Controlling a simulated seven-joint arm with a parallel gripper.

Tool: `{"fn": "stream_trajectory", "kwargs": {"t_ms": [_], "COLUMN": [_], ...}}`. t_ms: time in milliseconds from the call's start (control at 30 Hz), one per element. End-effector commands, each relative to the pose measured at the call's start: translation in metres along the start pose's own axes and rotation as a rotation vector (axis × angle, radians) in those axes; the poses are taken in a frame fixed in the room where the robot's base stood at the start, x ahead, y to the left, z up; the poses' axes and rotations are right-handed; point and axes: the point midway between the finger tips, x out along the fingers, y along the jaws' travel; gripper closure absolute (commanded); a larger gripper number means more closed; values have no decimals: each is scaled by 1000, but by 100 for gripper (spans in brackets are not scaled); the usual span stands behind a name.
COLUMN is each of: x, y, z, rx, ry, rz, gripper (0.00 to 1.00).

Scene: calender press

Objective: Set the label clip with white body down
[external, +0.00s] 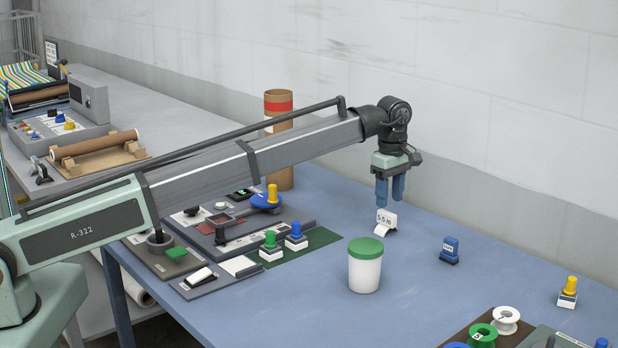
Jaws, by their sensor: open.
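The label clip with white body (386,220) stands on the blue table, right of the middle of the external view, with dark lettering on its face. My gripper (389,201) points down just above and behind it. Its two blue fingers are apart and I see nothing held between them. The fingertips end close to the clip's top edge; I cannot tell whether they touch it. A blue label clip (450,250) stands apart to the right.
A white jar with green lid (365,266) stands in front of the clip. A brown tube (278,140) stands behind my arm. Stampers with yellow (568,291), green (270,246) and blue (295,236) knobs stand around. Spools (506,320) lie front right. Clear table lies between the blue clip and the yellow-knobbed piece.

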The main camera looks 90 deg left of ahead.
Motion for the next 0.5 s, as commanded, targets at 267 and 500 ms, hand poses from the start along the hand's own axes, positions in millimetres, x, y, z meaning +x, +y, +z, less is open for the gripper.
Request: {"fn": "stream_trajectory", "kwargs": {"t_ms": [267, 500], "x": [-47, -63], "y": [1, 0], "z": [0, 0], "rx": [0, 0], "ry": [0, 0], "rz": [0, 0], "gripper": [52, 52]}}
